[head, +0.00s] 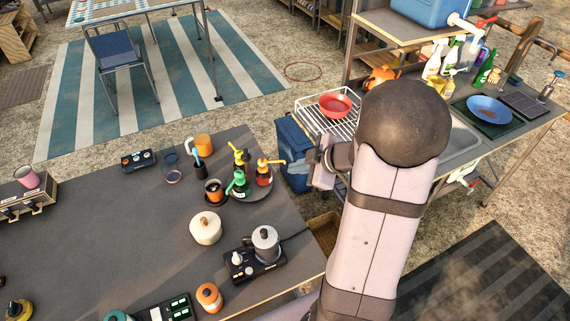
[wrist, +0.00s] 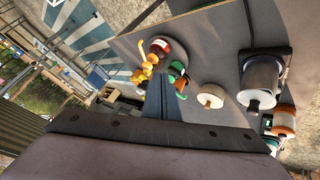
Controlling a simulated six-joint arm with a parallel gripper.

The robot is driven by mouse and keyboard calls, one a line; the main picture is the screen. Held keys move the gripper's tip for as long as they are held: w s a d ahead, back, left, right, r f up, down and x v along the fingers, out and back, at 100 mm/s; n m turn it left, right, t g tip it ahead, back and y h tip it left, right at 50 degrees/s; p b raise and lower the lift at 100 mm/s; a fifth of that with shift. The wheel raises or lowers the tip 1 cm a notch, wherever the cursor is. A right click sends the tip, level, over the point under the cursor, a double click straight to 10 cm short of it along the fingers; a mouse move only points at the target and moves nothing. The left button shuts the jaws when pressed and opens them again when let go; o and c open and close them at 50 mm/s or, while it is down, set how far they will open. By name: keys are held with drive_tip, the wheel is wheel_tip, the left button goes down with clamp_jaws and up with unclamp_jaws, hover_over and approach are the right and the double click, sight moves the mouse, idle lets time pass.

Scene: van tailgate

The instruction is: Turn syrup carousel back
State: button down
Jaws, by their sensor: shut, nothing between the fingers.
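The syrup carousel (head: 254,196) is a round grey turntable on the dark table in the head view. It carries a yellow-topped bottle (head: 240,155), a green bottle (head: 238,183) and a red bottle with an orange pump (head: 264,174). My gripper (head: 322,172) is to the right of the carousel, apart from it, partly hidden by my arm. In the wrist view my gripper (wrist: 165,98) is shut and empty. Its fingers overlap the view of the green bottle (wrist: 177,72) and the orange-yellow pumps (wrist: 150,62); contact cannot be told there.
A cream lidded pot (head: 205,228) and a kettle on a burner (head: 264,241) stand in front. A wire rack with a red bowl (head: 336,104) lies beyond my gripper.

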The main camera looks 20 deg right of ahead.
drive_tip(key=shift+s+d+f+n+g+h, duration=0.3)
drive_tip(key=shift+s+d+f+n+h, duration=0.1)
drive_tip(key=shift+d+f, duration=0.25)
drive_tip(key=w+f, duration=0.6)
drive_tip(key=w, duration=0.3)
drive_tip(key=shift+w+a+f+p, duration=0.35)
drive_tip(key=shift+w+p, duration=0.05)
drive_tip(key=shift+p, duration=0.05)
